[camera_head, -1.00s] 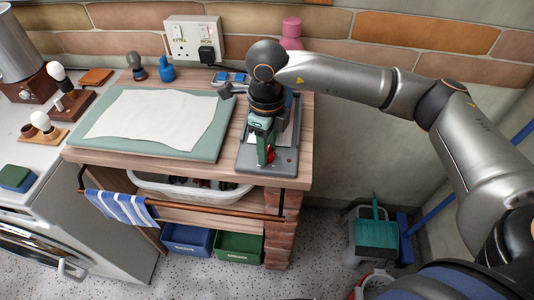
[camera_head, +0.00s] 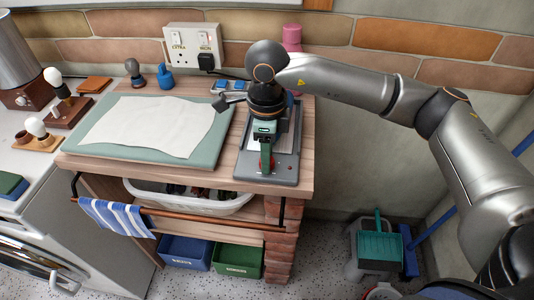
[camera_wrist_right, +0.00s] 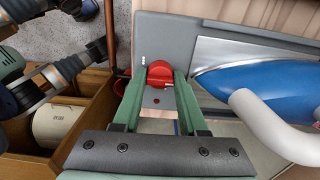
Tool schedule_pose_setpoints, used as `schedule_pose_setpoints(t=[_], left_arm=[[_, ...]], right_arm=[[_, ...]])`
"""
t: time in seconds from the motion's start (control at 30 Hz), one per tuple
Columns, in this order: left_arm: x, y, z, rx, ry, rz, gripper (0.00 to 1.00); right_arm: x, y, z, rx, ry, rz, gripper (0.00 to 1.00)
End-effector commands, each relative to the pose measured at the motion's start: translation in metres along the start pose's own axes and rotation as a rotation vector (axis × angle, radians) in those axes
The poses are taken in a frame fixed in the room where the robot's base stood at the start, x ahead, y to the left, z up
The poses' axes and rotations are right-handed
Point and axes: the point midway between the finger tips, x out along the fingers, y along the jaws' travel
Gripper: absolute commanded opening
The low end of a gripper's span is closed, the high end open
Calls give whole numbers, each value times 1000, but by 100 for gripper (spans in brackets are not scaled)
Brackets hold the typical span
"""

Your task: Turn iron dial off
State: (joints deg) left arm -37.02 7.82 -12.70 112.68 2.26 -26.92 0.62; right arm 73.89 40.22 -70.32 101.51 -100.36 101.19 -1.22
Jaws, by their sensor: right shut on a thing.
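The red iron dial (camera_wrist_right: 160,72) sits on the grey base plate (camera_wrist_right: 152,30) in the right wrist view. Its pale pointer mark shows there. In the head view, red also shows at the front of the base plate (camera_head: 284,174), beside the green fingers. My right gripper (camera_wrist_right: 158,78) is shut on the dial, with one green finger on each side of it. The blue iron (camera_wrist_right: 250,85) with a white handle lies to the right on the plate, apart from the fingers. In the head view my right arm largely hides the iron. My left gripper does not show in the head view.
A teal board (camera_head: 88,150) with a white cloth (camera_head: 150,124) lies left of the base plate. Wall sockets (camera_head: 194,43) and a pink object (camera_head: 291,38) are behind. A rail with a striped towel (camera_head: 118,217) runs along the front.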

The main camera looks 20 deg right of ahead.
Motion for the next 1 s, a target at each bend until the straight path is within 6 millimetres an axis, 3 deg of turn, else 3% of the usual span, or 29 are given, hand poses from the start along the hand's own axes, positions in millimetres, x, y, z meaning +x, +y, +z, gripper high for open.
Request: schedule_pose_setpoints(t=[0.1, 0.13, 0.37, 0.73, 1.0], left_arm=[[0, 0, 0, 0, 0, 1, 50], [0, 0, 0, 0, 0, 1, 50], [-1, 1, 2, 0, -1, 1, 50], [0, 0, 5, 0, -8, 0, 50], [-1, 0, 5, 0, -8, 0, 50]], right_arm=[[-1, 0, 1, -2, -3, -2, 0], [-1, 0, 1, -2, -3, -2, 44], [-1, 0, 0, -1, -1, -1, 70], [-6, 0, 0, 0, -2, -1, 72], [-57, -1, 1, 0, -4, -5, 72]])
